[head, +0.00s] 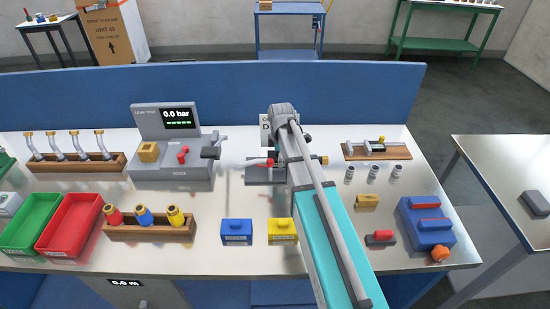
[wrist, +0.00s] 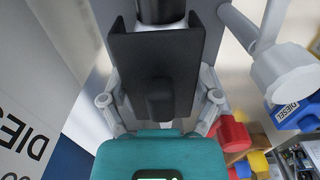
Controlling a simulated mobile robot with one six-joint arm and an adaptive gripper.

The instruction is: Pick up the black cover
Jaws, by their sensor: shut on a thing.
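The black cover (wrist: 155,50) fills the middle of the wrist view, a dark angled shell with a raised block on its front. My gripper (wrist: 160,108) is shut on it, with one grey finger at each side. In the head view my arm reaches to the dispenser frame at the back middle of the bench and hides the cover and my fingertips. A grey upright part stands behind the cover in the wrist view. I cannot tell whether the cover still touches it.
A leak tester (head: 172,165) stands left of the frame, and a small wooden rack (head: 378,151) stands to its right. A blue box (head: 237,232) and a yellow box (head: 282,231) sit near the front. Red (head: 70,225) and green (head: 32,222) trays lie at left.

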